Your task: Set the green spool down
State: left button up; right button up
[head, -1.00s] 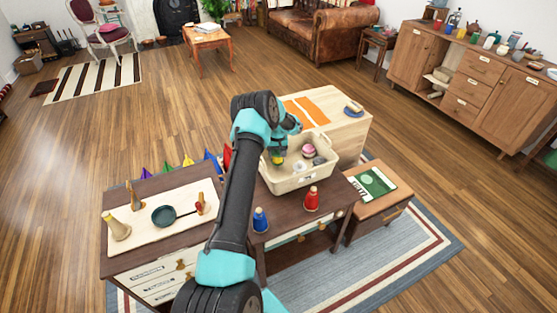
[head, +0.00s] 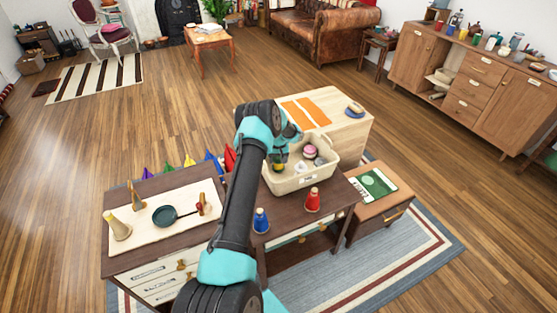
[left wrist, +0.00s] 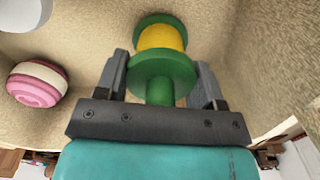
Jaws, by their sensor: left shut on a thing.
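The green spool (left wrist: 163,70) has green ends and a yellow middle. It sits between the fingers of my left gripper (left wrist: 162,85), which is shut on it. In the head view the spool (head: 279,168) shows small at the left inside of the cream bin (head: 291,184), under my left gripper (head: 281,158). In the wrist view the bin's pale walls and floor surround the spool. I cannot tell whether the spool touches the bin floor. My right gripper is not in view.
A pink-and-white ball (left wrist: 37,84) lies in the bin, left of the spool in the wrist view. A red cone spool (head: 313,200) and a blue one (head: 261,220) stand in front of the bin. A pan (head: 164,215) lies on the left.

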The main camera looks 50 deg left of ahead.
pick_arm(q)
jog(key=shift+f, duration=0.15)
jog(key=o, duration=1)
jog(key=shift+o, duration=0.2)
notch_tip(320, 180, up, 12)
jog(key=shift+r, duration=0.2)
